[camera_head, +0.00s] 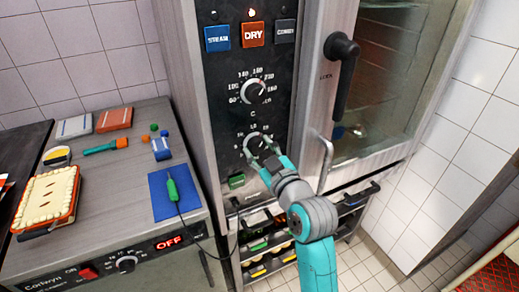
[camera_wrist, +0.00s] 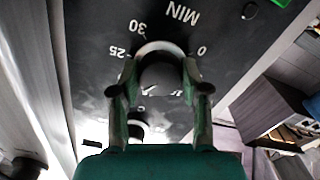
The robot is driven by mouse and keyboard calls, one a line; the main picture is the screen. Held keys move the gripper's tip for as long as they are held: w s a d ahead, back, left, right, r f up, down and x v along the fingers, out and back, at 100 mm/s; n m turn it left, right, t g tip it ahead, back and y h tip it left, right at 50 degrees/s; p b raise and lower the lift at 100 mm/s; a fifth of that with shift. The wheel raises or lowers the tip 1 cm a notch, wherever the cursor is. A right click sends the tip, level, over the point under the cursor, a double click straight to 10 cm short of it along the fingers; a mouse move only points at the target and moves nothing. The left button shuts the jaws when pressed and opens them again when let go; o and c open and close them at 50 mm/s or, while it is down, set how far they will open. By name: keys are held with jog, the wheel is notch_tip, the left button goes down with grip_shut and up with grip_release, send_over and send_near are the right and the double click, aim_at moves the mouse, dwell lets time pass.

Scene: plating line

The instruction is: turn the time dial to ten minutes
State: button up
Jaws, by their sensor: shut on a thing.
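The time dial (camera_head: 256,142) is a round pale knob on the dark oven panel, below the temperature dial. My gripper (camera_head: 262,151) reaches it from below right, with its fingers on both sides of the knob. In the wrist view the time dial (camera_wrist: 160,62) sits between the two fingertips of my gripper (camera_wrist: 160,82), shut on it. The marks MIN, 30, 25 and 0 show upside down around it.
The temperature dial (camera_head: 253,91) is just above; the DRY button (camera_head: 253,34) is orange. A green button (camera_head: 236,181) lies below left. The oven door's black handle (camera_head: 343,76) stands out at right. A counter (camera_head: 125,205) with a tart (camera_head: 46,197) is at left.

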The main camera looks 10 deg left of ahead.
jog(key=n, duration=0.4)
jog(key=shift+n, duration=0.3)
jog(key=n, duration=0.3)
jog(key=shift+n, duration=0.4)
jog(key=n, duration=0.6)
jog(key=shift+n, duration=0.4)
jog(key=o, duration=1.2)
jog(key=shift+c, duration=0.2)
jog(key=shift+r, duration=0.1)
jog(key=shift+d, duration=0.1)
jog(key=v, duration=1.2)
